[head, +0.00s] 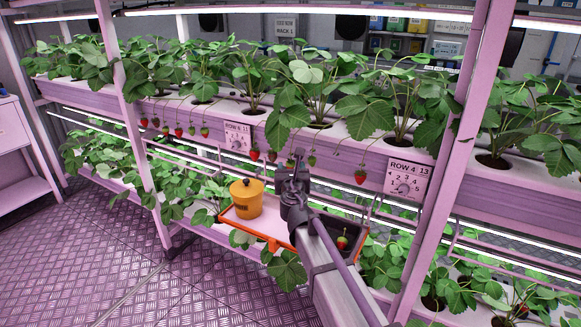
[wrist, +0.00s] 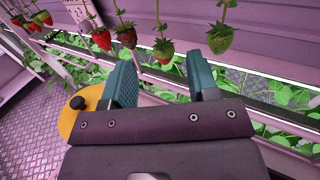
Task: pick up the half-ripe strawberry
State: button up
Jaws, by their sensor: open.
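My gripper (head: 297,160) is open and empty in front of the upper rack. In the wrist view its two teal fingers (wrist: 162,74) stand apart. A strawberry with a red lower part and a greenish top (wrist: 164,50) hangs on a stem just past the fingers, in line with the gap, not touching them. It looks half-ripe. To its left hang a dark red-green strawberry (wrist: 125,36) and a red one (wrist: 101,39). To its right hangs a green one (wrist: 220,38). In the head view my gripper partly hides this row.
An orange-rimmed tray (head: 282,246) sits below my gripper, with a yellow pot (head: 246,198) and a red-green strawberry (head: 342,241) in it. Purple rack posts (head: 440,170) and a gutter with labels (head: 408,178) stand nearby. Another red strawberry (head: 360,176) hangs at right.

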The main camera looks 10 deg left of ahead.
aim_at(291, 162)
jog(key=x, duration=1)
jog(key=shift+f, duration=0.25)
jog(key=shift+w, duration=0.1)
jog(key=c, duration=0.7)
